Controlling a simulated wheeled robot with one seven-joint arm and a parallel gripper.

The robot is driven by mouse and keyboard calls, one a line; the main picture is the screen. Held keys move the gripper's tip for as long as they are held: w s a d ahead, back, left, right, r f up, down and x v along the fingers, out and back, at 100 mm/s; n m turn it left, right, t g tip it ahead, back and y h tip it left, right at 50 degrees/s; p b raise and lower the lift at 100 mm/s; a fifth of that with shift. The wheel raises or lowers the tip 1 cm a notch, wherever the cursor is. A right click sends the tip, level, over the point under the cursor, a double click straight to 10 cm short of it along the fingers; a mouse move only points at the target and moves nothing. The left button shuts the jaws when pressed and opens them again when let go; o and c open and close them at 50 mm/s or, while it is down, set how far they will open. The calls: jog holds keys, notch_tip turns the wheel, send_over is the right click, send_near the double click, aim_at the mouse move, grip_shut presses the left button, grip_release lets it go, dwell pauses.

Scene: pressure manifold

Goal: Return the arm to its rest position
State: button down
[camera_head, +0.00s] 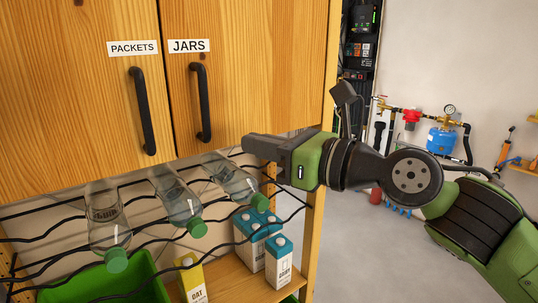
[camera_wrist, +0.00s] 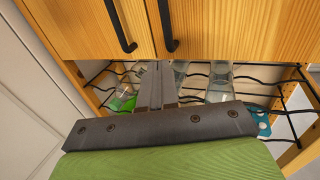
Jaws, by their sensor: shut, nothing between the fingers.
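My gripper (camera_head: 247,146) is at the end of my green and black arm, which reaches in from the right in the head view. Its dark fingers are shut with nothing between them. They point left, just below the lower edge of the wooden cabinet's JARS door (camera_head: 245,75) and above the bottle rack. In the wrist view the shut fingers (camera_wrist: 156,68) point towards the cabinet and lie in front of the rack and bottles. Whether they touch anything there I cannot tell.
Clear bottles with green caps (camera_head: 178,202) lie tilted on a black wire rack (camera_head: 60,265). Cartons (camera_head: 279,262) and a green bin (camera_head: 105,282) are below. The PACKETS door (camera_head: 105,100) is shut. A pressure manifold (camera_head: 411,116) hangs on the right wall. Floor is free at right.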

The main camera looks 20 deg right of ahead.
jog(key=s+f+n+g+h, duration=0.3)
jog(key=s+f+n, duration=0.3)
jog(key=f+n, duration=0.3)
jog(key=s+a+f+n+g+h, duration=0.1)
jog(key=s+f+n+g+h, duration=0.2)
jog(key=s+f+n, duration=0.3)
jog(key=s+a+f+n+g+h, duration=0.1)
jog(key=s+f+n+g+h, duration=0.2)
jog(key=f+n, duration=1)
jog(key=s+n, duration=0.1)
jog(key=s, duration=0.2)
jog(key=shift+a+f+h, duration=0.2)
jog(key=shift+f+h, duration=0.05)
jog(key=shift+h, duration=0.15)
